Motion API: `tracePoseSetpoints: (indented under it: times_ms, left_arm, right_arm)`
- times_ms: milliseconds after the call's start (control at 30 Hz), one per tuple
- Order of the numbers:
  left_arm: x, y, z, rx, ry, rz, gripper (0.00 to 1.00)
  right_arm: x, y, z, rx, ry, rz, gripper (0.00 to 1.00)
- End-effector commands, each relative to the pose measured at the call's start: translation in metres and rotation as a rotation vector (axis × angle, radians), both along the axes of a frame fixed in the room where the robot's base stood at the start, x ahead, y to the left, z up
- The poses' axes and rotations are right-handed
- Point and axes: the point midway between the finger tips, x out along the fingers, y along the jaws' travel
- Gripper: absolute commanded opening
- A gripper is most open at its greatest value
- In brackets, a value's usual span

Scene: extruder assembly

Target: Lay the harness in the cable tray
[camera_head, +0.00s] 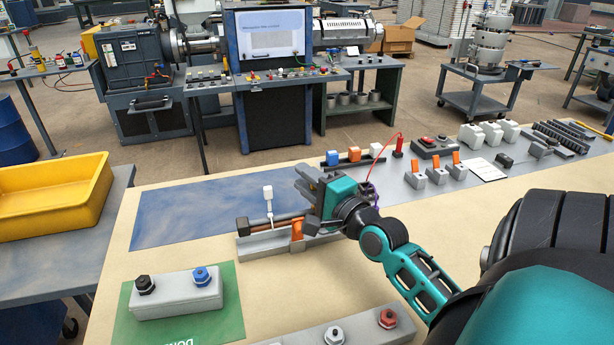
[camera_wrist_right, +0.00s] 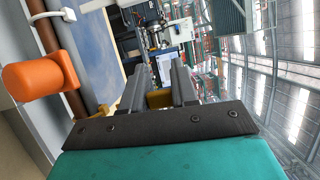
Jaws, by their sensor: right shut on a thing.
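My right gripper (camera_head: 308,186) is above the far side of a grey rail-like fixture (camera_head: 262,246), its fingers pointing left. Brown and dark rod-like lengths (camera_head: 262,222) lie along this fixture; I cannot tell whether it is the cable tray. The fixture carries an orange knob (camera_head: 297,230) and a white upright handle (camera_head: 268,193). In the right wrist view the fingers (camera_wrist_right: 170,80) show a narrow gap, with a small yellow piece (camera_wrist_right: 158,99) near their base; what they hold is unclear. Thin red and purple wires (camera_head: 372,170) show behind my right wrist; I cannot tell whether they are the harness. My left gripper is not in view.
Blue, orange and white blocks (camera_head: 354,154) and orange-tabbed grey blocks (camera_head: 437,173) stand behind my arm. A grey box with black and blue glands (camera_head: 178,297) sits on a green mat at front left. A yellow bin (camera_head: 50,200) stands left. The blue mat (camera_head: 190,208) has free room.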

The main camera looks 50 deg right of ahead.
Motion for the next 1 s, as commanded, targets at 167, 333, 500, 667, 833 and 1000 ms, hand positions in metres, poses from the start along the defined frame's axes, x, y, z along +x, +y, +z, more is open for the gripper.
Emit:
tracePoseSetpoints:
  times_ms: [167,333,500,667,833,1000]
  left_arm:
    - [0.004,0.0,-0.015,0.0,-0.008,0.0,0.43]
    - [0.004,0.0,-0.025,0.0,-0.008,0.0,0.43]
    - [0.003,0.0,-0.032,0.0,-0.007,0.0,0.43]
    - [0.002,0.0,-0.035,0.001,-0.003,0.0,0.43]
    - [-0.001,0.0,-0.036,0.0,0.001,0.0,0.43]
    - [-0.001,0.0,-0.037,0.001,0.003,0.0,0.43]
  right_arm:
    - [0.0,0.0,-0.022,0.001,-0.001,0.001,0.0]
    - [0.0,0.0,-0.037,0.001,-0.001,0.001,0.0]
    - [0.0,0.0,-0.046,0.0,-0.002,0.0,0.0]
    - [0.0,0.0,-0.05,0.0,-0.002,0.0,0.0]
    - [0.0,0.0,-0.05,0.001,-0.002,0.0,0.0]
    - [0.0,0.0,-0.05,0.001,-0.002,0.0,0.32]
